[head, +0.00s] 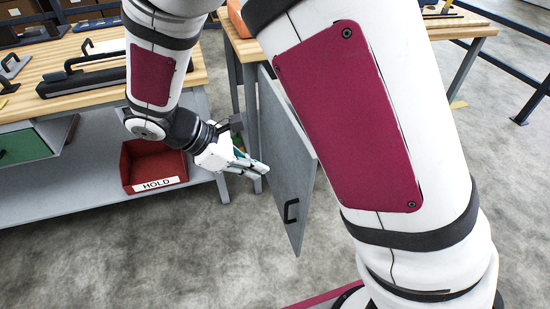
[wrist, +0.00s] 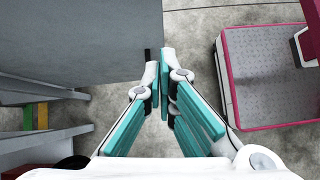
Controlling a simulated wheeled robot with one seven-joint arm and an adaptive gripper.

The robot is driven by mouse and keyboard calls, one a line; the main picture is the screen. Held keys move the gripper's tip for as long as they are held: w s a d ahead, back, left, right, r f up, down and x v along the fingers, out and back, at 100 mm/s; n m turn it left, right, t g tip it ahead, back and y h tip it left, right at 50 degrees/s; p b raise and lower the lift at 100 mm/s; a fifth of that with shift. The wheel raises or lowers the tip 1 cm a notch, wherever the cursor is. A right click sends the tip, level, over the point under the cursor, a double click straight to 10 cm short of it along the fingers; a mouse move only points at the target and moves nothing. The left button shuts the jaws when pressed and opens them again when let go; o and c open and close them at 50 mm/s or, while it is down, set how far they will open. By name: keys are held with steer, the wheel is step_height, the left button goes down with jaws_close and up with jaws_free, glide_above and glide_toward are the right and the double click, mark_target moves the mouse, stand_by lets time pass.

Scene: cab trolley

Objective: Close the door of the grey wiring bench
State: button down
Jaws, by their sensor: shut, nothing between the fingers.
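The door (head: 287,160) is a flat grey panel that stands open, swung out from the grey bench frame (head: 245,85). Its black handle (head: 291,210) is low on the face seen in the head view. The door also fills the upper left of the wrist view (wrist: 80,40), with a small black piece at its edge. My gripper (head: 264,170) is shut and empty, beside the door's left edge in the head view. Its closed fingertips (wrist: 160,68) are by the door's lower right corner in the wrist view. I cannot tell whether they touch it.
At left, a wood-topped bench (head: 50,65) carries black-handled tools. Its lower shelf holds a red bin (head: 150,170) marked HOLD, and a green drawer front (head: 22,147) shows. Green, yellow and orange pieces (wrist: 36,117) show in the wrist view. Grey floor (head: 215,265) in front is clear.

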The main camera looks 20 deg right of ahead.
step_height(320, 180, down, 4)
steer(key=a+n, duration=0.1)
steer(key=a, duration=0.1)
steer(key=b, duration=0.4)
glide_toward(305, 192)
steer(key=shift+h, duration=0.3)
steer(key=shift+a+f+x, duration=0.1)
steer(key=shift+x, duration=1.1)
steer(key=shift+a+f+x, duration=0.15)
steer(key=shift+x, duration=1.05)
